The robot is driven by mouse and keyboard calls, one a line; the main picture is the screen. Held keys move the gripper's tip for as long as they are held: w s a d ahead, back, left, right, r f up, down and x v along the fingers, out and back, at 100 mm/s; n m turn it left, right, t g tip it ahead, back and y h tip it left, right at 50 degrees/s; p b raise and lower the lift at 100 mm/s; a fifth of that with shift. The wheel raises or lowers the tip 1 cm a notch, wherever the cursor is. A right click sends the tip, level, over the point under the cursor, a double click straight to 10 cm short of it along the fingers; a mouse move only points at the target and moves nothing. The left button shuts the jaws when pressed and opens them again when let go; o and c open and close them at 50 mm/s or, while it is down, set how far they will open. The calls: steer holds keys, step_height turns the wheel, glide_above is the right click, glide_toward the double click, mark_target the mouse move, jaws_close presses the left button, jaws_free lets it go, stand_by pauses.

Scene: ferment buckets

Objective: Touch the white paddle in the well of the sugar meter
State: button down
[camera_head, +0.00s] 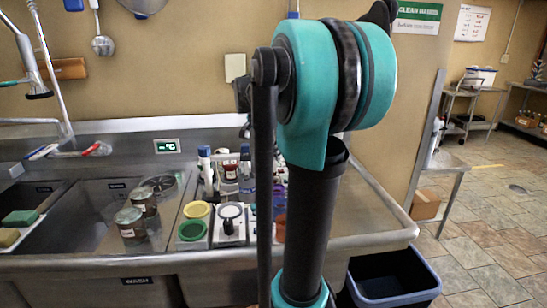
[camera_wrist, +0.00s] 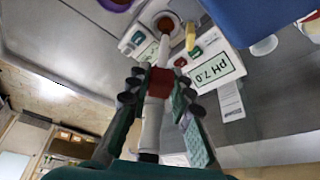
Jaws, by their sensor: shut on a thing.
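In the wrist view my gripper (camera_wrist: 160,82) is shut on the red middle of a white paddle (camera_wrist: 153,125). The paddle's thin far end reaches the round well, with its brown centre (camera_wrist: 165,22), on a white device with a small green screen, which looks like the sugar meter (camera_wrist: 133,42). The tip overlaps the well's near edge in this view; I cannot tell whether it touches. In the head view a white box with a round dark-centred top (camera_head: 230,222), perhaps the same meter, stands on the counter. My gripper is hidden there behind my arm.
A white box labelled pH 7.0 (camera_wrist: 212,68) and a yellow piece (camera_wrist: 190,36) are close beside the tip. A large blue thing (camera_wrist: 260,18) is at upper right. Yellow (camera_head: 196,210) and green (camera_head: 192,231) lids, bottles (camera_head: 228,178) and the sink (camera_head: 80,215) lie left of my arm.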

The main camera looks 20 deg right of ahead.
steer(key=shift+r, duration=1.7)
steer(key=shift+w, duration=0.1)
